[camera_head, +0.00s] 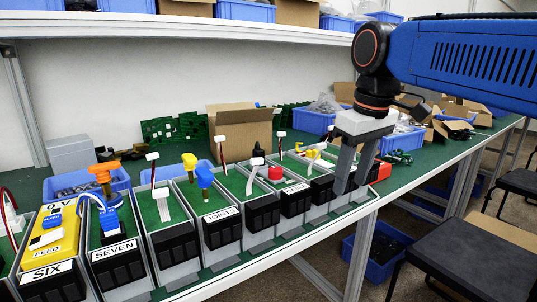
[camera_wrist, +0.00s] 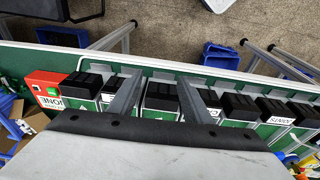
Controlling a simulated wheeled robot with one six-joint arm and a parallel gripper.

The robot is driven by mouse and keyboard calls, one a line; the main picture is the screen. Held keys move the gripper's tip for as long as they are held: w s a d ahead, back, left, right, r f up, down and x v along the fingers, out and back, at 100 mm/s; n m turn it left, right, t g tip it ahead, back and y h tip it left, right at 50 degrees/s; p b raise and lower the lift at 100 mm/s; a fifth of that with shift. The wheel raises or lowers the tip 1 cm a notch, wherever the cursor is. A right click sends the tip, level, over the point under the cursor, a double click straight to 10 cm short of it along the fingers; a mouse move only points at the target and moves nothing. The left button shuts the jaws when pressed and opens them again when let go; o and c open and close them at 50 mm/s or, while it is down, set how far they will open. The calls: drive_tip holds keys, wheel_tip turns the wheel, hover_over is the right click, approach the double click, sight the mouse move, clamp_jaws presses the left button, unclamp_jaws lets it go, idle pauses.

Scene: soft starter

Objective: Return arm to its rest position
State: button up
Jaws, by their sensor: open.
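My gripper (camera_head: 354,169) points down in the head view, over the right end of a row of green-topped modules with black fronts. Its two fingers are apart and I see nothing between them. In the wrist view my gripper (camera_wrist: 158,100) also shows spread fingers above the row. The blue arm reaches in from the upper right of the head view. I cannot tell whether the fingertips touch the module behind them.
A red module (camera_wrist: 47,89) is at the row's end. A cardboard box (camera_head: 241,132) and blue bins stand behind. A shelf (camera_head: 200,29) runs above. A black stool (camera_head: 478,262) is at lower right.

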drive_tip(key=s+d+f+m+t, duration=0.1)
drive_tip(key=s+d+f+m, duration=0.1)
drive_tip(key=f, duration=0.6)
drive_tip(key=s+d+f+m+t, duration=0.1)
drive_tip(key=s+d+f+m, duration=0.1)
drive_tip(key=s+d+f, duration=0.3)
drive_tip(key=s+d+f+m, duration=0.2)
drive_tip(key=s+d+f, duration=0.2)
drive_tip(key=s+f, duration=0.3)
wheel_tip(320, 180, down, 4)
drive_tip(key=shift+s+d+r+m+t+h, duration=0.1)
drive_tip(key=shift+s+d+m+t+h, duration=0.2)
drive_tip(key=shift+t+h, duration=0.1)
